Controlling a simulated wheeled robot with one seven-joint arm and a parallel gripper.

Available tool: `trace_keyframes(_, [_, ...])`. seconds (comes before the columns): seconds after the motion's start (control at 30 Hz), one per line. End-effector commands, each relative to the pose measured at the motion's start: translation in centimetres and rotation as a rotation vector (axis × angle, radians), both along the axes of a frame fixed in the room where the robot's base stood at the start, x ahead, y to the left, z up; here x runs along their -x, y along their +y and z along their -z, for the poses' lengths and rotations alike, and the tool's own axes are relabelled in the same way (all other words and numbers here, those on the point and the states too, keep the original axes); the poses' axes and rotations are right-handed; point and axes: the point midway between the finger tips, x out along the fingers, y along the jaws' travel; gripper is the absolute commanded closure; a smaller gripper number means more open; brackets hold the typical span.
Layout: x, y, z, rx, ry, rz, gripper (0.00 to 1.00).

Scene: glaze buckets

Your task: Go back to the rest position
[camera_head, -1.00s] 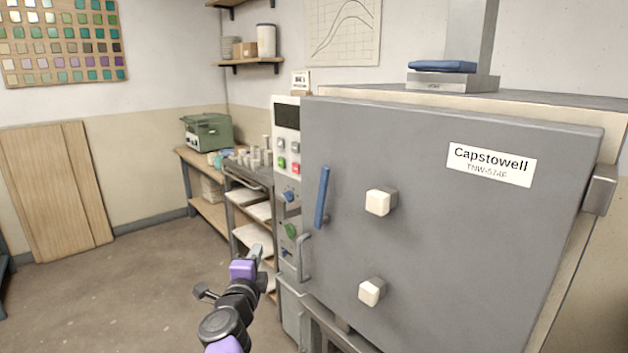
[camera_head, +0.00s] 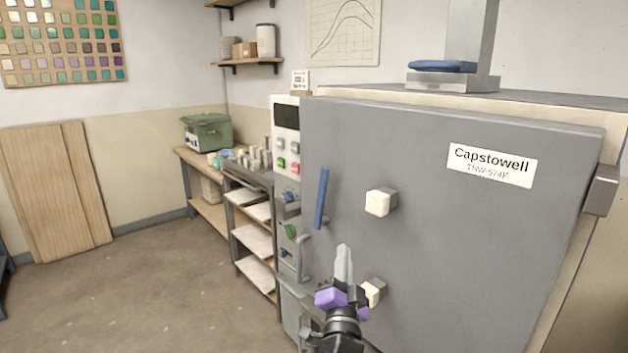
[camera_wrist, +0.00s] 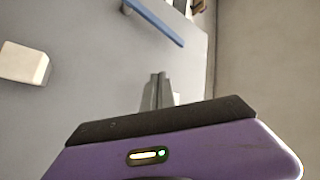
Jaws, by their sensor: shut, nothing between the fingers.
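My gripper (camera_head: 344,264) is in front of the lower part of the grey kiln door (camera_head: 440,230) in the head view, pointing up. Its fingers are together with nothing between them, and the fingertips also show in the wrist view (camera_wrist: 158,78). It overlaps the left edge of the lower white knob (camera_head: 372,292) in the picture. The blue handle (camera_head: 321,198) is above and left of the fingertips; it also shows in the wrist view (camera_wrist: 155,22). The upper white knob (camera_head: 379,202) is above and right; a white knob (camera_wrist: 24,63) is at the left of the wrist view.
The kiln door appears shut. The control panel (camera_head: 288,150) with coloured buttons stands left of it. Further left are a shelved cart (camera_head: 252,240) and a bench with a green box (camera_head: 207,132). The floor (camera_head: 130,290) at the left is clear.

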Motion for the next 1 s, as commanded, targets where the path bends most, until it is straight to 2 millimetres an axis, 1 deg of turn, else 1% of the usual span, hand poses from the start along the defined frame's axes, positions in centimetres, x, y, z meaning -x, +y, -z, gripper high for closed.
trace_keyframes(0.03, [1.6, -1.9, 0.9, 0.073, -0.006, 0.015, 1.00])
trace_keyframes(0.1, [3.6, -3.7, 1.6, 0.165, -0.015, 0.030, 1.00])
trace_keyframes(0.17, [5.5, -5.1, 2.3, 0.238, -0.019, 0.040, 1.00])
trace_keyframes(0.2, [6.8, -6.0, 2.9, 0.284, -0.019, 0.044, 1.00])
trace_keyframes(0.27, [8.8, -7.1, 3.6, 0.352, -0.019, 0.049, 1.00])
trace_keyframes(0.3, [10.2, -7.7, 4.1, 0.395, -0.016, 0.050, 1.00])
trace_keyframes(0.37, [12.3, -8.6, 4.9, 0.457, -0.011, 0.053, 1.00])
trace_keyframes(0.4, [13.8, -9.1, 5.4, 0.495, -0.007, 0.052, 1.00])
trace_keyframes(0.57, [19.9, -10.8, 7.3, 0.633, 0.020, 0.042, 1.00])
trace_keyframes(0.6, [21.5, -11.1, 7.8, 0.661, 0.030, 0.037, 1.00])
trace_keyframes(0.67, [23.9, -11.5, 8.4, 0.704, 0.046, 0.030, 1.00])
trace_keyframes(0.7, [25.5, -11.8, 8.8, 0.730, 0.057, 0.025, 1.00])
trace_keyframes(0.77, [27.9, -12.1, 9.3, 0.764, 0.077, 0.016, 1.00])
trace_keyframes(0.8, [29.6, -12.2, 9.6, 0.784, 0.091, 0.010, 1.00])
trace_keyframes(0.83, [30.8, -12.3, 9.8, 0.798, 0.102, 0.005, 1.00])
trace_keyframes(1.0, [37.6, -12.7, 10.4, 0.858, 0.175, -0.021, 1.00])
